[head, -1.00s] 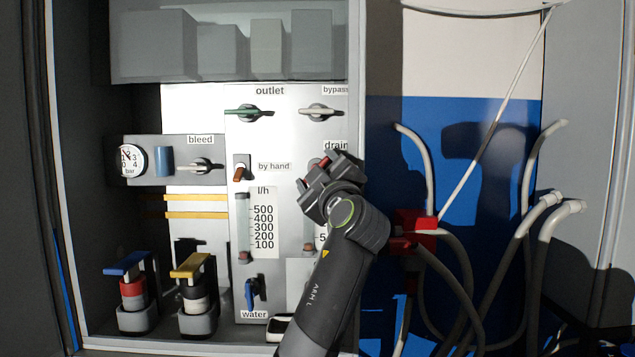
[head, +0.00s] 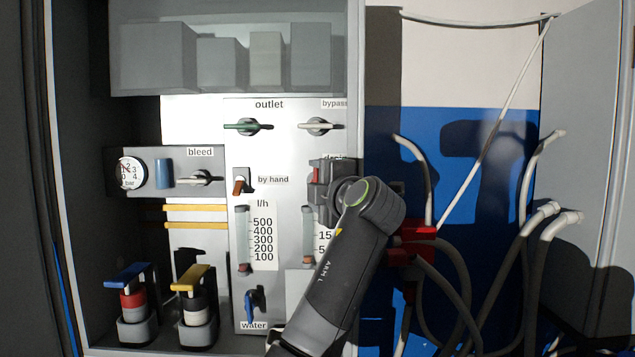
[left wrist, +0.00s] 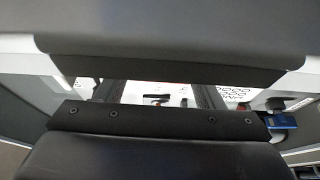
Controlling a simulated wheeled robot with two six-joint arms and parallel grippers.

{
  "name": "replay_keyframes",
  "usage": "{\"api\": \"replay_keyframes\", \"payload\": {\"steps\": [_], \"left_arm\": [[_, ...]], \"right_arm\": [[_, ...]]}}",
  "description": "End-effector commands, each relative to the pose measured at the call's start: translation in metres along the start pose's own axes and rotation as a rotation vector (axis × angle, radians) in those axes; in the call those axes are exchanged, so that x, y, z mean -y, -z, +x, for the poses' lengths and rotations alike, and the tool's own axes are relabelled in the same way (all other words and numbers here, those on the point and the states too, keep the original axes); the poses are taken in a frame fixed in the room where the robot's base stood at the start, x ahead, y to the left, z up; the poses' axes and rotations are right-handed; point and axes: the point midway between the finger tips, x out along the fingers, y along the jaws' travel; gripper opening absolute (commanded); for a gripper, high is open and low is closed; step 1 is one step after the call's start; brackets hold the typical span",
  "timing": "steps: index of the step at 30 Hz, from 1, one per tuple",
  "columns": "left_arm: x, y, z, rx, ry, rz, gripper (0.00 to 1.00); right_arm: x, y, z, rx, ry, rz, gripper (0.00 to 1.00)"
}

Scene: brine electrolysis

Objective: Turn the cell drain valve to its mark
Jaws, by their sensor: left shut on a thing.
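The panel carries a "drain" label (head: 336,157), now mostly covered by my left gripper (head: 324,180). The drain valve's red handle (head: 317,172) shows only as a small sliver at the gripper's jaws. My left gripper is at this handle and shut on it. The valve's mark is hidden behind the gripper, so I cannot tell how the handle stands against it. In the left wrist view, the two fingers show as dark uprights with a bright panel behind them. My right gripper is not in view.
The green outlet valve (head: 247,126) and grey bypass valve (head: 319,126) sit above. The by-hand switch (head: 240,184) and flow tube (head: 244,240) are to the left. A red block (head: 418,236) with hoses stands right of the panel, close to my arm.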

Motion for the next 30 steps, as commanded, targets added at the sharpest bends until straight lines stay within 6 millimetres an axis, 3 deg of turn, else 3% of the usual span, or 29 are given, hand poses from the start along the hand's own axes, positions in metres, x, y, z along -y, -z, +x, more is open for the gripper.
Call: {"api": "replay_keyframes", "payload": {"steps": [17,18,23,30], "left_arm": [[-0.0021,-0.0005,-0.0004,0.004,0.009,-0.036,0.39],[-0.0021,-0.0005,-0.0004,0.004,0.009,-0.036,0.63],[-0.0017,-0.0002,-0.0002,0.003,0.010,-0.034,0.84],[-0.0010,0.0000,0.0000,0.001,0.011,-0.033,0.84]], "right_arm": [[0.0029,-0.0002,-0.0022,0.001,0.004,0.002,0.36],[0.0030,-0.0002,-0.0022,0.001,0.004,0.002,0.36],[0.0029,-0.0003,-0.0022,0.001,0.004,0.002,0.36],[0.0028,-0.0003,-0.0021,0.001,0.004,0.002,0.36]]}}
